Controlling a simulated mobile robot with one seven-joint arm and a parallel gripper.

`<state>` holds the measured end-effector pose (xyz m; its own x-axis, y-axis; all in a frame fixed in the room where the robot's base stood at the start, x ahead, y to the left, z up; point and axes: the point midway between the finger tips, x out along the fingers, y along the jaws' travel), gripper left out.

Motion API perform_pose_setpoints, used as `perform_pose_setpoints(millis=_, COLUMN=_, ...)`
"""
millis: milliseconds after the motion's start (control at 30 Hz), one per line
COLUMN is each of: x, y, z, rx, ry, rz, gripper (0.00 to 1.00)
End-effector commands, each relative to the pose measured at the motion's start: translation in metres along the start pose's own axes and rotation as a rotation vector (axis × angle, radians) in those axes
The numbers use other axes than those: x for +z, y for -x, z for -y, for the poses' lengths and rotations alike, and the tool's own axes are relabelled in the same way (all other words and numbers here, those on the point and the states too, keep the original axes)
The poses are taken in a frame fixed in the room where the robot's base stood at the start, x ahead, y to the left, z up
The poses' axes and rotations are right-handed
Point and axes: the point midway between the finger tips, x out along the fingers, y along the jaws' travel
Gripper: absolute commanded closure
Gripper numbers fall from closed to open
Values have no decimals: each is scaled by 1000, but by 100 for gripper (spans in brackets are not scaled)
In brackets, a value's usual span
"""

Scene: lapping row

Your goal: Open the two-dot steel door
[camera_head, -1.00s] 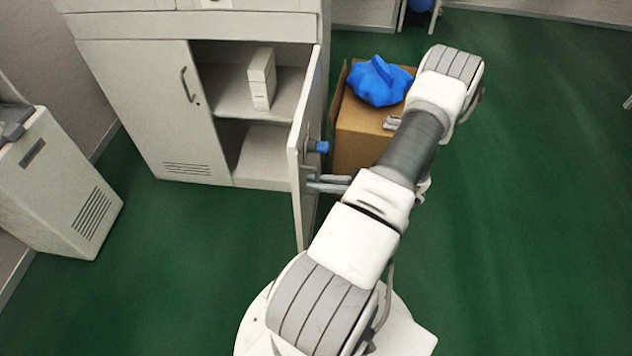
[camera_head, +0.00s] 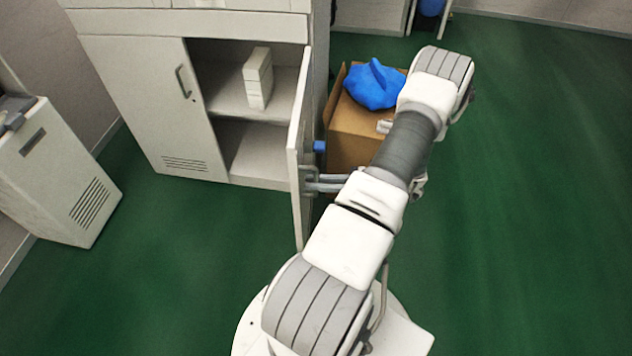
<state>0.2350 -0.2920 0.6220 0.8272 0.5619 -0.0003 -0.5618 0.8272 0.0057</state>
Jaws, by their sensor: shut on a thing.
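The steel door (camera_head: 297,185) of the grey cabinet stands swung out, roughly square to the cabinet front, and shows nearly edge-on. Its dot marks cannot be made out. My gripper (camera_head: 312,181) is at the door's right-hand face, with its fingers shut on the door handle, which is mostly hidden by the fingers and the door's edge. A blue knob (camera_head: 320,146) sits just above the fingers. The opened compartment shows a shelf (camera_head: 232,101) with a stack of white boxes (camera_head: 258,78) on it.
The cabinet's left door (camera_head: 150,105), with a bar handle, is closed. A cardboard box (camera_head: 352,145) with a blue bag (camera_head: 374,86) stands close behind my arm. A grey unit (camera_head: 62,172) stands at left. Green floor is clear in front of the cabinet and at right.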

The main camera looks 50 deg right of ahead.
Motion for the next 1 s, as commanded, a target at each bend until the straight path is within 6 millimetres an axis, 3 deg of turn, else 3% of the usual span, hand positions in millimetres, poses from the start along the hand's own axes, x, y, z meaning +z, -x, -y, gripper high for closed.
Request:
perform_pose_setpoints(millis=467, x=1, y=0, z=2, rx=-4, ry=3, rz=0, gripper=100)
perform_pose_setpoints(millis=500, x=1, y=0, z=2, rx=-4, ry=3, rz=0, gripper=82)
perform_pose_setpoints(millis=567, x=1, y=0, z=2, rx=-3, ry=3, rz=0, gripper=72)
perform_pose_setpoints(millis=1000, x=0, y=4, z=1, rx=-2, ry=1, rz=0, gripper=72)
